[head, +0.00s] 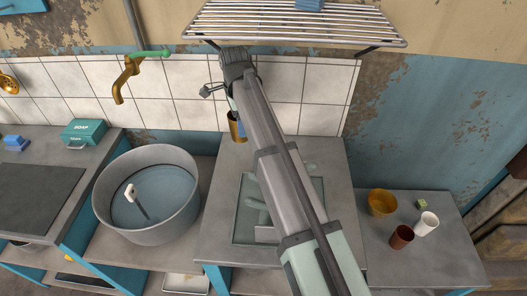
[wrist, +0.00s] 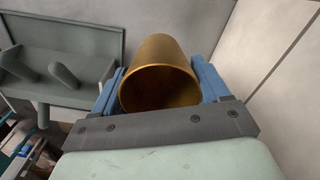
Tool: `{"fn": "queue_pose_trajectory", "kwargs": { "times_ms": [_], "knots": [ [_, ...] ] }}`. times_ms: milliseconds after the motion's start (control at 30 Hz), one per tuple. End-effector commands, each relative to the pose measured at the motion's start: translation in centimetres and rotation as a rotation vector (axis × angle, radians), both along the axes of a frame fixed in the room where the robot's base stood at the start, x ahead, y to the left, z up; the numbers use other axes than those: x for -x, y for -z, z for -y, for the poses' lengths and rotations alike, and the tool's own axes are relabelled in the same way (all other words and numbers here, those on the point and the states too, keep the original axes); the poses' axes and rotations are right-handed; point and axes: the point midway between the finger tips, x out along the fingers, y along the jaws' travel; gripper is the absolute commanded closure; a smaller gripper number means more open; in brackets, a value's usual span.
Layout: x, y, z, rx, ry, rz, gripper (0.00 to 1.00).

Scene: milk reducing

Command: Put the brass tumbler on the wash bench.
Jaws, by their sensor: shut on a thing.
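The brass tumbler (head: 237,127) shows at the back of the middle bench, partly hidden by my arm. My gripper (wrist: 157,85) is shut on it, with blue fingers on both sides of it in the wrist view. The tumbler's open mouth faces the wrist camera (wrist: 160,86). I cannot tell whether its base touches the bench. A lower bench (head: 130,252) bears a round grey basin (head: 148,240) of water, left of the middle bench (head: 222,195); which one is the wash bench is not marked.
A grey-green tray with pegs (head: 247,222) lies on the middle bench, partly under my arm; it also shows in the wrist view (wrist: 85,42). A wire shelf (head: 300,25) hangs above. A brass tap (head: 125,80) is over the basin. Several cups stand on the right bench (head: 440,265).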

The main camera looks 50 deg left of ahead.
Motion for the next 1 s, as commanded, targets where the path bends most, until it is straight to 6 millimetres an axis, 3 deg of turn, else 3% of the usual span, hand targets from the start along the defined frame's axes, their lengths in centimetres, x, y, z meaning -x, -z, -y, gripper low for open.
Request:
{"fn": "queue_pose_trajectory", "kwargs": {
  "times_ms": [300,700,1000],
  "knots": [
    [0.0,4.8,0.1,0.001,-0.001,0.0,0.57],
    [0.0,8.6,0.1,0.002,-0.001,-0.001,0.57],
    [0.0,9.2,0.1,0.0,-0.001,0.0,0.57]
  ]
}}
